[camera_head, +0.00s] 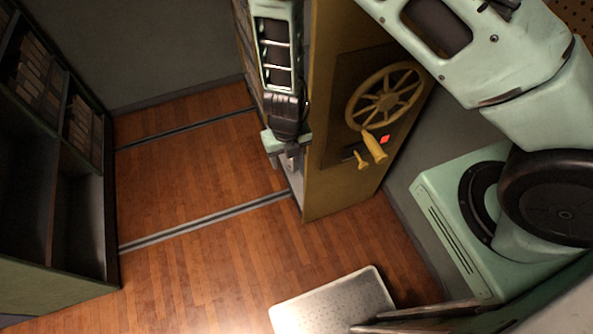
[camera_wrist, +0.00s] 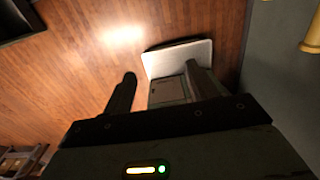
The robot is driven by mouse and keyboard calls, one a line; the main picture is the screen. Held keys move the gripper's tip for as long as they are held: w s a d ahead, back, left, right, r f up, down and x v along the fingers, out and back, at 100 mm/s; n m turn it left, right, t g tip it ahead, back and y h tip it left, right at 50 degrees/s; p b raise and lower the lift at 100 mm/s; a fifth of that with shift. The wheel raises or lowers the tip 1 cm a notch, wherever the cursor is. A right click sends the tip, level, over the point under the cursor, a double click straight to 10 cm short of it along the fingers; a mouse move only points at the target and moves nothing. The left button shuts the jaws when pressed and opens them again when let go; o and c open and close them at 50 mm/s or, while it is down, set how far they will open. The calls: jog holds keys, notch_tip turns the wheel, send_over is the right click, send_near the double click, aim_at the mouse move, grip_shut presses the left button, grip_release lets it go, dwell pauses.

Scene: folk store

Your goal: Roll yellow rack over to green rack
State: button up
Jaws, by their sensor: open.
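The yellow rack (camera_head: 330,185) stands right of centre in the head view. Its end panel carries a yellow spoked handwheel (camera_head: 385,97) with a yellow handle (camera_head: 374,147) at its lower rim. A red mark sits beside that handle. The green rack (camera_head: 60,285) stands at the far left, with open dark shelves. A wide floor gap separates the racks. My gripper (camera_head: 288,160) points down beside the left edge of the yellow rack's end panel, left of the handwheel. In the wrist view my gripper (camera_wrist: 162,82) has its fingers apart, with nothing held between them.
Two metal floor rails (camera_head: 205,220) run between the racks. A pale, flat-topped object (camera_head: 335,302) is on the floor at the front; it also shows beyond my fingers in the wrist view (camera_wrist: 180,57). The wooden floor between the racks is clear.

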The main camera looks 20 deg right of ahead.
notch_tip(320, 180, down, 8)
jog(key=d+b, duration=0.2)
jog(key=b, duration=0.6)
jog(key=shift+d+f, duration=0.2)
jog(key=shift+f, duration=0.05)
